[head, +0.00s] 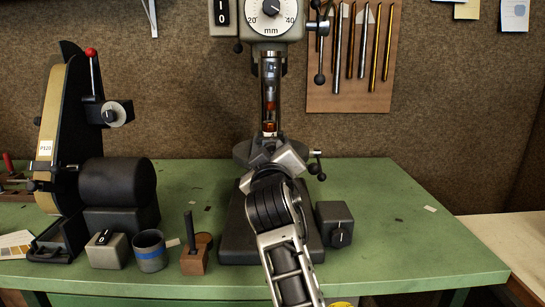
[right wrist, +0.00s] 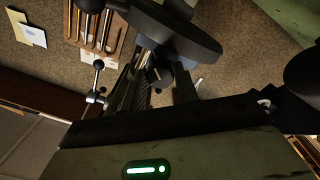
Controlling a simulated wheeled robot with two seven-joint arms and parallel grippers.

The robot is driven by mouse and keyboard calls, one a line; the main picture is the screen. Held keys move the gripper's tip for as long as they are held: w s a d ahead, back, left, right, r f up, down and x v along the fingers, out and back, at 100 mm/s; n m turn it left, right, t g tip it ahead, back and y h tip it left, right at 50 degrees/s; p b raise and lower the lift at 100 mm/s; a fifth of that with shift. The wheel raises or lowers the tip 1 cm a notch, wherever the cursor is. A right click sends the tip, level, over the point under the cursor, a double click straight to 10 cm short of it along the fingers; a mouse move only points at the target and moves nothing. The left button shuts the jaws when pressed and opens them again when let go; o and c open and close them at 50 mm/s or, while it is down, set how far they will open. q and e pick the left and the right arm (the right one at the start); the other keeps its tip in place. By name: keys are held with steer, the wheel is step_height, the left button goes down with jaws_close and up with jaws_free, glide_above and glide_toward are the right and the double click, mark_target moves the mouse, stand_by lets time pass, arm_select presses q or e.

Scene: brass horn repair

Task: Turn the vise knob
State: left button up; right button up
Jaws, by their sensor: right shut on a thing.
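My right arm reaches up from the bottom middle of the head view, and its wrist covers the front of the drill press table. My right gripper (right wrist: 163,82) shows in the right wrist view with its two dark fingers pointing away. It is shut on a small dark rounded part between the fingertips, which I take for the vise knob (right wrist: 161,73). The knob and the rest of the vise are mostly hidden behind my wrist in the head view. My left gripper is not in view.
The drill press (head: 268,25) stands at the back of the green bench (head: 400,230). A ball-ended lever (head: 316,168) sits close right of my wrist. A black switch box (head: 335,224), belt grinder (head: 60,130), grey box (head: 107,250) and blue-banded cup (head: 150,251) stand nearby. The bench's right side is mostly clear.

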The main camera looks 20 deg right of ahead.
stand_by(0.3)
steer(key=o, duration=1)
steer(key=shift+c, duration=0.2)
